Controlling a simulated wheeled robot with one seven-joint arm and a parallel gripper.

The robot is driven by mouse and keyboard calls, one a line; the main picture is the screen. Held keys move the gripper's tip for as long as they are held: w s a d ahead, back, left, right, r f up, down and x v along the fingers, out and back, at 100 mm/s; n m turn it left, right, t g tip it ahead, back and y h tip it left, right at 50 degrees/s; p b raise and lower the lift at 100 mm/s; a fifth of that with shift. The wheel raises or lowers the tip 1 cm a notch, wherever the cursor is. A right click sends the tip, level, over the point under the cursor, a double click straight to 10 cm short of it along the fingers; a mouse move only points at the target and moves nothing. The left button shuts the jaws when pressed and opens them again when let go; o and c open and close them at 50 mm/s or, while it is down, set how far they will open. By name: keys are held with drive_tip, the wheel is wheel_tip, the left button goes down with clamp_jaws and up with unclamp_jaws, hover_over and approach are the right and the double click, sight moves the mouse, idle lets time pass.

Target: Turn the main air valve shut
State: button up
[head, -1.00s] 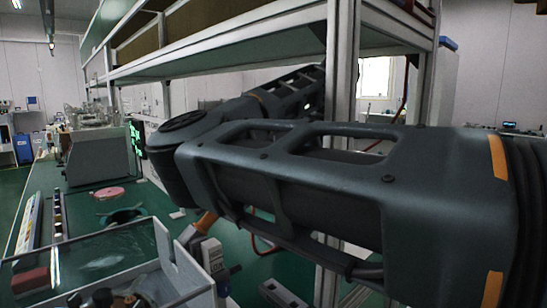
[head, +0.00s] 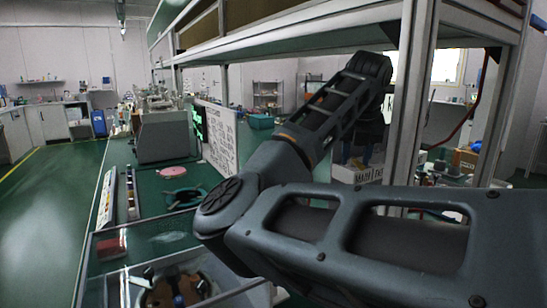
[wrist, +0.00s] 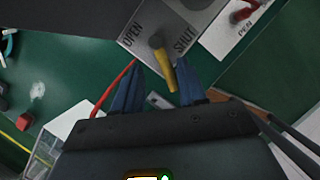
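The main air valve's yellow handle (wrist: 166,72) shows in the wrist view on a dark round hub. The hub sits on a grey plate (wrist: 190,15) marked OPEN on the left and SHUT on the right. The handle points down the picture toward my gripper. My gripper (wrist: 156,75) is open, with one blue finger on each side of the handle in the picture. I cannot tell whether either finger touches it.
A red-handled valve (wrist: 241,14) on a white plate is close by at the upper right of the wrist view. A red hose (wrist: 113,86) runs beside the left finger. In the head view, a metal shelf post (head: 413,100) stands close to my arm.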

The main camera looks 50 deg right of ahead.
drive_tip(key=m, duration=0.1)
drive_tip(key=w+m+g+p, duration=0.1)
drive_tip(key=m, duration=0.3)
drive_tip(key=shift+w+a+g, duration=0.3)
drive_tip(key=shift+g, duration=0.1)
drive_tip(key=m, duration=0.1)
drive_tip(key=w+m+g+p, duration=0.1)
drive_tip(key=m, duration=0.1)
drive_tip(key=shift+h, duration=0.3)
drive_tip(key=w+a+r+b, duration=0.1)
drive_tip(key=a+r, duration=0.1)
drive_tip(key=a, duration=0.5)
drive_tip(key=w+a+r, duration=0.2)
drive_tip(key=a+r, duration=0.1)
drive_tip(key=a, duration=0.5)
drive_tip(key=s+a+m+g+p, duration=0.1)
drive_tip(key=s+a+g+p, duration=0.2)
drive_tip(key=a, duration=0.9)
drive_tip(key=shift+s+f+h+p, duration=0.3)
drive_tip(key=shift+s+p, duration=0.5)
drive_tip(key=shift+p, duration=0.25)
